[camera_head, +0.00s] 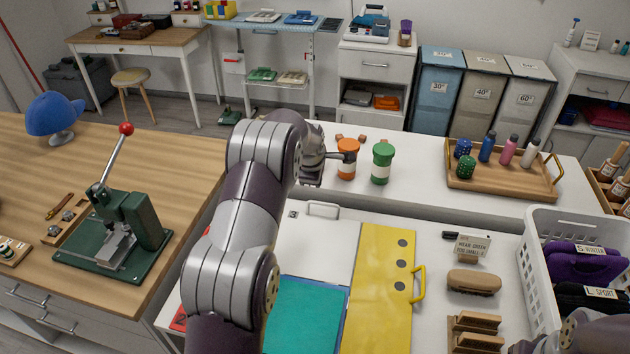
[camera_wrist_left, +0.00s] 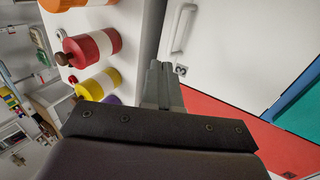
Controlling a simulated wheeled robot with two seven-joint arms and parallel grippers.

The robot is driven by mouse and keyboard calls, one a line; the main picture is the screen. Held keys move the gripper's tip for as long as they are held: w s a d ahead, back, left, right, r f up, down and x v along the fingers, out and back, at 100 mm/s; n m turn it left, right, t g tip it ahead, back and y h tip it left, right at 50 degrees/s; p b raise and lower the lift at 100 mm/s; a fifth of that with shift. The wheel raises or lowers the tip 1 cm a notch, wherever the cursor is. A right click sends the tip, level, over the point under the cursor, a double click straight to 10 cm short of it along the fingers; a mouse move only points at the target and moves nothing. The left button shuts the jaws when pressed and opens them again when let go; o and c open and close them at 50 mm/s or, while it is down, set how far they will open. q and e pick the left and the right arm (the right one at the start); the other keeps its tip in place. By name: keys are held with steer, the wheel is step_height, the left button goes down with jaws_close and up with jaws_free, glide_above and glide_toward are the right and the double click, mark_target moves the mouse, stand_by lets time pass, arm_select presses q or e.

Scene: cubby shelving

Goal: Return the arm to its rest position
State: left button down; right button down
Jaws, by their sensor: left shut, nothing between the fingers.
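My left arm (camera_head: 235,240) reaches up the middle of the head view, over the front worktop. My left gripper (camera_head: 338,157) is at its far end, just left of an orange jar (camera_head: 347,172) with a white band in this view. I cannot tell whether they touch. In the left wrist view the gripper's fingers (camera_wrist_left: 163,82) are together with nothing between them. A white panel with a handle (camera_wrist_left: 182,30) lies beyond them. My right gripper is not in view; part of what seems to be my right arm shows at the bottom right corner.
A green jar (camera_head: 382,162) stands beside the orange one. A wooden tray (camera_head: 480,186) holds bottles. A white basket (camera_head: 534,272) is at right; a green press (camera_head: 125,235) is at left. The left wrist view shows a red jar (camera_wrist_left: 88,47) and a yellow jar (camera_wrist_left: 97,85).

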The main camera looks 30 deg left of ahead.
arm_select(q)
steer(key=s+d+r+m+g, duration=0.1)
steer(key=s+d+m, duration=0.4)
steer(key=s, duration=0.6)
steer(key=s+d+r+m+g, duration=0.1)
steer(key=s+d+m, duration=0.4)
steer(key=s+m, duration=0.4)
steer(key=s+d+r+m+g+h, duration=0.1)
steer(key=s+d+m, duration=0.4)
steer(key=s, duration=0.7)
steer(key=shift+s+d+r+m+g, duration=0.2)
steer(key=shift+s+r+m+g, duration=0.1)
steer(key=shift+m, duration=0.6)
